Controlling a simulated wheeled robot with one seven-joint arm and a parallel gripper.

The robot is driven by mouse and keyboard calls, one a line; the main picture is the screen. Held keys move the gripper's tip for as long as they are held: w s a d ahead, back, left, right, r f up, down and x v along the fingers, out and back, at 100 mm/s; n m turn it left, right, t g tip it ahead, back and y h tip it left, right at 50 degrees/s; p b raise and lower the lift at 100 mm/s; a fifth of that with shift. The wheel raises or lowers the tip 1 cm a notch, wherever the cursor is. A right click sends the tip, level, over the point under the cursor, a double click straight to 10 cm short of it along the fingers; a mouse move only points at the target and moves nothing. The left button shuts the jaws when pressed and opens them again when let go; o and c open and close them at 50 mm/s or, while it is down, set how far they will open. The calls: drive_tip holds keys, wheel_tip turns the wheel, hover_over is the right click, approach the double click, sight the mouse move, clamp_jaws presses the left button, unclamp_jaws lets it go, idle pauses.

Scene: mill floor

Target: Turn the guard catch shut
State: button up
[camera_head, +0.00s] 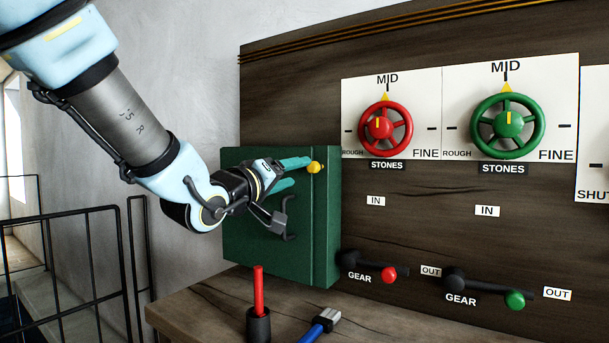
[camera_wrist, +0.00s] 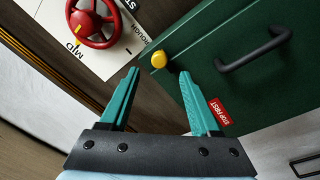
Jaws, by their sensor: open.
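The guard is a dark green box (camera_head: 290,225) on the panel, with a dark handle that shows clearly in the wrist view (camera_wrist: 252,50). Its catch has a yellow knob (camera_head: 314,167) near the guard's upper right edge. The knob also shows in the wrist view (camera_wrist: 158,59), with a short dark part beside it. My gripper (camera_head: 302,170) is open and empty, its teal fingers pointing at the knob. In the wrist view the knob lies between and just beyond the fingertips (camera_wrist: 160,72). I cannot tell whether either finger touches it.
A red handwheel (camera_head: 385,128) and a green handwheel (camera_head: 508,126) are to the right. Below them are a red-knobbed gear lever (camera_head: 388,274) and a green-knobbed one (camera_head: 515,299). A red stick in a dark cup (camera_head: 258,325) and a blue-handled brush (camera_head: 322,324) are on the bench.

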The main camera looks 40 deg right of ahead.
drive_tip(key=v, duration=0.4)
drive_tip(key=shift+a, duration=0.2)
idle(0.3)
drive_tip(key=w+a+f+n+t+y+p, duration=0.2)
drive_tip(key=w+a+f+y, duration=0.5)
drive_tip(key=a, duration=0.4)
drive_tip(key=w+a+f+n+t+y+p, duration=0.1)
drive_tip(key=w+a+f+t+y+p, duration=0.1)
drive_tip(key=w+a+f+y, duration=0.55)
drive_tip(key=s+a+f+g+y+p, duration=0.1)
drive_tip(key=s+a+f+g, duration=0.1)
drive_tip(key=a, duration=0.6)
drive_tip(key=s+a+f+n+g+y+p, duration=0.1)
drive_tip(key=s+a+f+g, duration=0.2)
drive_tip(key=a, duration=0.6)
drive_tip(key=s+a+f+g+y+p, duration=0.1)
drive_tip(key=s+a+f+g, duration=0.1)
drive_tip(key=a, duration=0.6)
wheel_tip(320, 180, down, 2)
drive_tip(key=shift+s+a+n+y, duration=0.3)
drive_tip(key=shift+s+a+y, duration=0.1)
drive_tip(key=shift+s, duration=0.1)
